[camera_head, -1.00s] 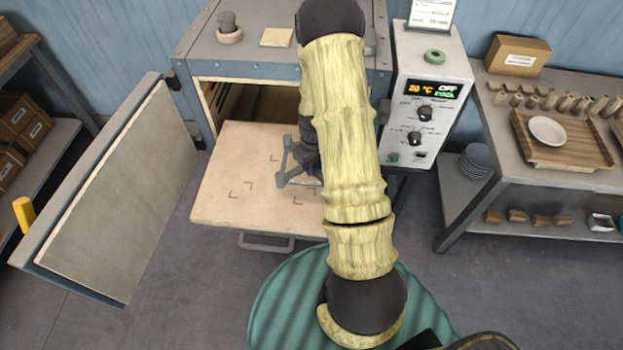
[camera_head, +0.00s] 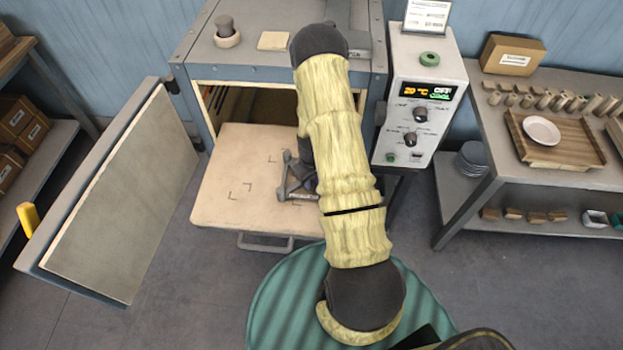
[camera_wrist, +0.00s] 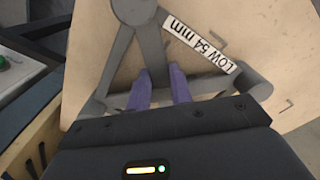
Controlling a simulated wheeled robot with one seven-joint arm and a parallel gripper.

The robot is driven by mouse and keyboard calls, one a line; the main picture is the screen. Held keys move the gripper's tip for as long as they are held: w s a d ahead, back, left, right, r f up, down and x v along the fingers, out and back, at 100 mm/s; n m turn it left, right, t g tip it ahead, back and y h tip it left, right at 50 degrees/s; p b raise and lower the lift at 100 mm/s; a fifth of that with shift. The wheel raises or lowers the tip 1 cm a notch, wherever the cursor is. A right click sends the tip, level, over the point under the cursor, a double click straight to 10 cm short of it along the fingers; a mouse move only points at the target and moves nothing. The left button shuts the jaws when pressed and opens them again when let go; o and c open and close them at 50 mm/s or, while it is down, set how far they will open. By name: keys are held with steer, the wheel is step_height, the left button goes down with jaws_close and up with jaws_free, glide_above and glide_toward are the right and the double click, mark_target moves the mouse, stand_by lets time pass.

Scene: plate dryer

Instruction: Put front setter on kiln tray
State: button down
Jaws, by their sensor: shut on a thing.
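The setter (camera_head: 284,178) is a grey three-armed frame over the right part of the pale kiln tray (camera_head: 222,208). My arm hides its right side in the head view. In the wrist view, the setter (camera_wrist: 150,42) carries a white label reading "LOW 54 mm", and the tray (camera_wrist: 285,70) with black corner marks lies beneath it. My gripper (camera_wrist: 160,90) has its purple fingers shut on the setter's middle bar. The gripper is hidden behind my arm in the head view. I cannot tell whether the setter touches the tray.
The kiln (camera_head: 282,65) stands behind the tray, its door (camera_head: 120,195) open at the left. A control box (camera_head: 420,95) stands close to the right. A shelf table (camera_head: 480,140) is further right. The tray's left half is clear, with corner marks.

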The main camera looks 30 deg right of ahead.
mark_target(312, 183)
steer(key=shift+f, duration=0.15)
steer(key=c, duration=1.3)
jaws_free()
steer(key=shift+o, duration=0.2)
step_height(312, 183, up, 12)
steer(key=b, duration=0.3)
steer(key=shift+b, duration=0.3)
